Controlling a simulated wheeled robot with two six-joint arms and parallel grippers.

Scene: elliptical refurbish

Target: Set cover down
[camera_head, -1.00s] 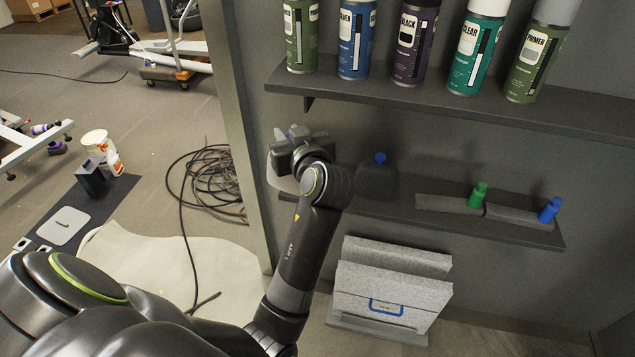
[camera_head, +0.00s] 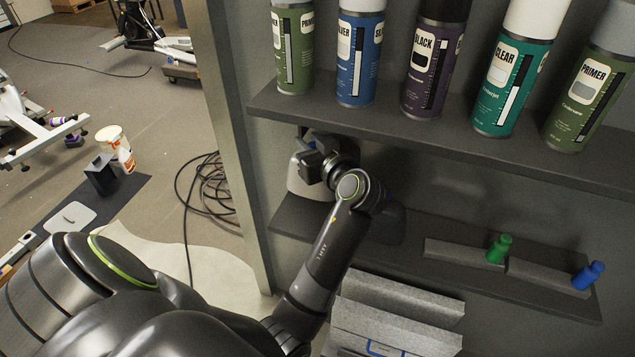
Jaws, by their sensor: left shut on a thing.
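The cover (camera_head: 303,184) is a light grey-white piece at the left end of the lower shelf (camera_head: 300,216). My left gripper (camera_head: 312,160) is shut on it, and its dark jaws hide the cover's upper part. The cover is just under the upper shelf and by the left side panel. I cannot tell whether its lower edge touches the lower shelf. My left arm crosses in front of the shelf. My right gripper is not in view.
Several spray cans (camera_head: 431,62) stand on the upper shelf (camera_head: 400,135). Grey folders (camera_head: 395,315) are below. A cable coil (camera_head: 208,195) lies on the floor at left.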

